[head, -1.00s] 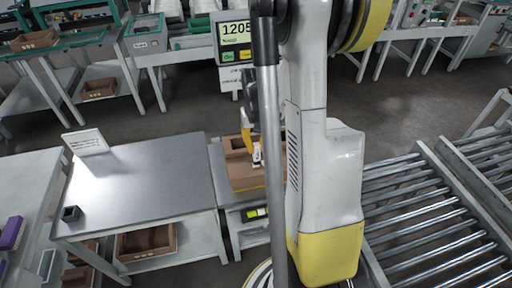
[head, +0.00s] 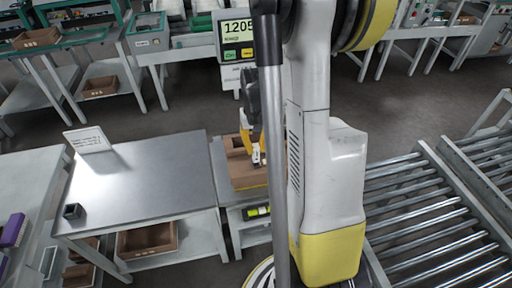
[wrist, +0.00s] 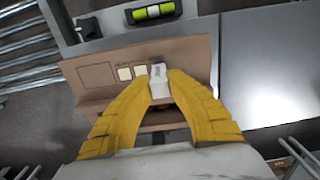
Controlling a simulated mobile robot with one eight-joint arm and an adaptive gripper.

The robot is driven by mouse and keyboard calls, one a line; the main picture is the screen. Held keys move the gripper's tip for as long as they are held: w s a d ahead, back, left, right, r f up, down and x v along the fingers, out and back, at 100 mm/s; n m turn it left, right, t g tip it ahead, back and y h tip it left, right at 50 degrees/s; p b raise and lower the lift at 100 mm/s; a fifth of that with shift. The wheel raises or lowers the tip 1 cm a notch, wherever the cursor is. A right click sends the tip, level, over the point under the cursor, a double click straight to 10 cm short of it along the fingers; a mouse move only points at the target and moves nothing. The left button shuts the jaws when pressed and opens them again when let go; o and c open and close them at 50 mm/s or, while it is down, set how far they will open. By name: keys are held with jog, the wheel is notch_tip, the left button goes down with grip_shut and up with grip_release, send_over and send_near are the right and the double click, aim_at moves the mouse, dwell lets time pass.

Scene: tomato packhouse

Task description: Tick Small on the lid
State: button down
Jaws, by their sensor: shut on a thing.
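The cardboard box (head: 249,181) stands on a grey bench just left of my arm in the head view. In the wrist view its brown lid panel (wrist: 98,77) carries two pale square patches (wrist: 132,72) and a faint outlined one to their left. My gripper (wrist: 159,84) has its yellow fingers closed on a small white block-like tool (wrist: 158,72). The tool is over the panel, just right of the pale squares. It hides part of the panel, and I cannot tell whether its tip touches. Any printed words are too small to read.
A scale display (head: 238,38) reading 1205 stands behind the box. A yellow-green level-like item (head: 257,212) lies on the bench's near side. A steel table (head: 140,180) with a white sign (head: 88,140) is left; a roller conveyor (head: 430,215) is right.

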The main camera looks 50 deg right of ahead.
jog(key=shift+r+p, duration=2.25)
jog(key=shift+r, duration=0.75)
